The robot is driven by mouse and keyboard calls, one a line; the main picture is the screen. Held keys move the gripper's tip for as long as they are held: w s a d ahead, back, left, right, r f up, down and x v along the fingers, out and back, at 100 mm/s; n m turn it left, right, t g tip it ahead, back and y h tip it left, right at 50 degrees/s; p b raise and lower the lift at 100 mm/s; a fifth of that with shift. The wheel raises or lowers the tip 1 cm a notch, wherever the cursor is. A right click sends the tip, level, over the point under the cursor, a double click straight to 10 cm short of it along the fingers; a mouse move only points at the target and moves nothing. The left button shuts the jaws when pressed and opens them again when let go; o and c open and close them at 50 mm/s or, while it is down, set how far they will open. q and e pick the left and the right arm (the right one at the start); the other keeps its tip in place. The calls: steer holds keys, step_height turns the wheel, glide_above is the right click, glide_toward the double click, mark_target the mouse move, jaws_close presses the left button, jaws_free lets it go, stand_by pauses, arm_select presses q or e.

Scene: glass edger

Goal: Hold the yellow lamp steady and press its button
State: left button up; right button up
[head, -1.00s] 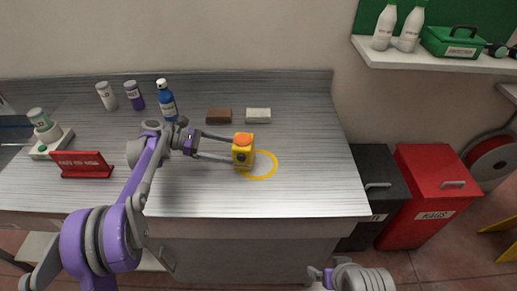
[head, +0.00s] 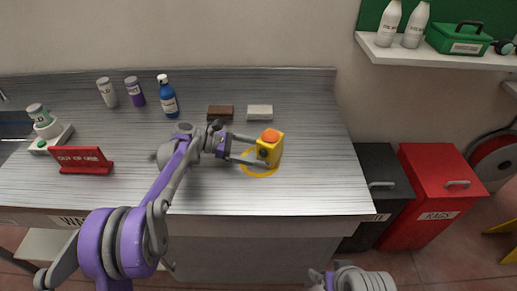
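The yellow lamp (head: 269,151) is a small box with an orange-red button (head: 270,136) on top. In the head view it stands over the upper right part of a yellow ring (head: 257,174) marked on the steel counter. My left gripper (head: 259,154) reaches in from the left with its fingers at the lamp's body. The fingers look closed on it, though the far finger's contact is partly hidden. I cannot tell whether the lamp rests on the counter or is slightly raised. My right gripper (head: 322,276) shows at the bottom edge, low in front of the counter, away from the lamp; its fingers are unclear.
A brown block (head: 220,112) and a pale block (head: 260,112) lie behind the lamp. A blue bottle (head: 168,100) and two smaller bottles stand further left. A red sign (head: 82,160) stands at left. A red rags bin (head: 434,195) is right of the counter.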

arm_select(q)
jaws_close()
stand_by(0.4)
steer(key=c, duration=1.5)
jaws_free()
steer(key=o, duration=1.6)
